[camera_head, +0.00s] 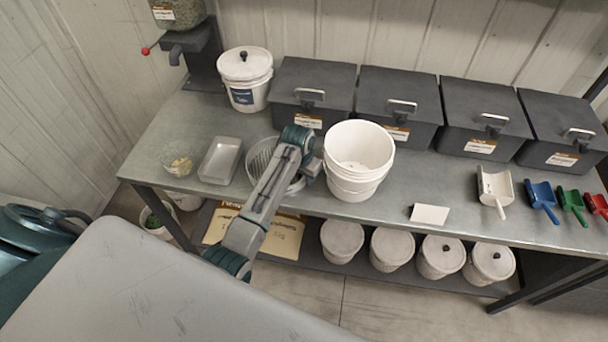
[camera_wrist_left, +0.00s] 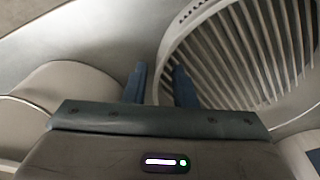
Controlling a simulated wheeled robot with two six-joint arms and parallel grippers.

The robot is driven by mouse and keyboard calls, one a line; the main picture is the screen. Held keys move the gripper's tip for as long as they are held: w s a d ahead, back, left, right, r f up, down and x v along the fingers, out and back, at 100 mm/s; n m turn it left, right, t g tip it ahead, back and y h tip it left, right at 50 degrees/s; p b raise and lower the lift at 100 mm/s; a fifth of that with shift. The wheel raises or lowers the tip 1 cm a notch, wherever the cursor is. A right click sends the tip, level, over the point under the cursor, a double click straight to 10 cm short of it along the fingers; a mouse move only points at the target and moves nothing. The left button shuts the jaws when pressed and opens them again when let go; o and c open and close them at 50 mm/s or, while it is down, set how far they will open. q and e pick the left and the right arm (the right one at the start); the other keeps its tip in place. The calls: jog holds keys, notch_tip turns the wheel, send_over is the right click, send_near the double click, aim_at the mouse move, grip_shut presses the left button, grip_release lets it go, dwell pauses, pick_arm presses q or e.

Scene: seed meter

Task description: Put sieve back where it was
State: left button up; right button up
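The sieve (camera_head: 258,158) is a light grey round piece with parallel slats, on the metal table, partly hidden behind my left arm in the head view. In the left wrist view its slats (camera_wrist_left: 235,50) and curved rim fill the upper right. My left gripper (camera_head: 306,176) is at the sieve's right side, close to the white bucket (camera_head: 358,150). In the left wrist view the two blue fingers (camera_wrist_left: 159,86) are apart, one on each side of the sieve's rim, with a visible gap. Contact with the rim cannot be told. My right gripper is not in view.
A metal tray (camera_head: 220,160) and a clear bowl (camera_head: 180,162) lie left of the sieve. A lidded bucket (camera_head: 246,80) and dark boxes (camera_head: 312,88) stand behind. Scoops (camera_head: 494,190) and a white card (camera_head: 430,214) are to the right.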

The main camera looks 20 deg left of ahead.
pick_arm(q)
jog(key=shift+r, duration=0.35)
notch_tip(320, 180, up, 11)
jog(key=s+b, duration=0.1)
jog(key=b, duration=0.3)
jog(key=shift+s+r, duration=0.2)
jog(key=shift+s, duration=0.2)
jog(key=shift+a+f, duration=0.1)
